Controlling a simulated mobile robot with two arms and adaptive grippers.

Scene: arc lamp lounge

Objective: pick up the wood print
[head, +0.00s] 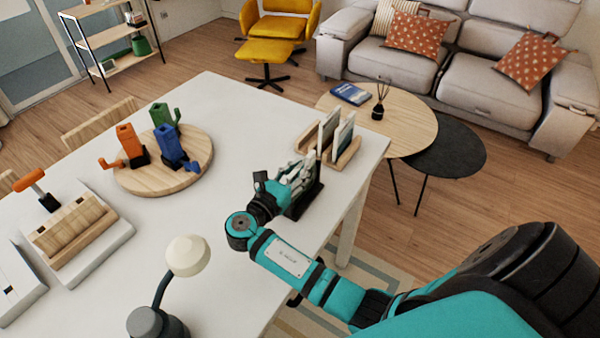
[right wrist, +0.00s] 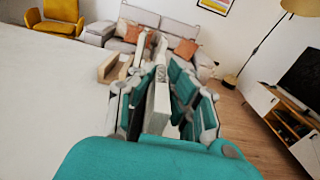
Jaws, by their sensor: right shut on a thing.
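My right gripper (head: 297,177) is over the right edge of the white table, with its fingers toward a dark upright holder (head: 305,202). In the right wrist view, my right gripper (right wrist: 161,75) is shut on a thin pale panel (right wrist: 159,108), seen edge-on between the fingers, which I take to be the wood print. Its face is hidden, and I cannot tell whether it is clear of the holder. Other upright prints (head: 343,134) stand in a wooden rack (head: 349,155) just beyond the gripper. My left gripper is not in view.
The white table (head: 235,120) holds a round wooden board (head: 150,182) with coloured blocky pieces, a wooden block stand (head: 72,235) and a cream-topped lamp (head: 188,256). The table's middle is clear. Beyond stand a round coffee table (head: 405,115) and a sofa (head: 480,90).

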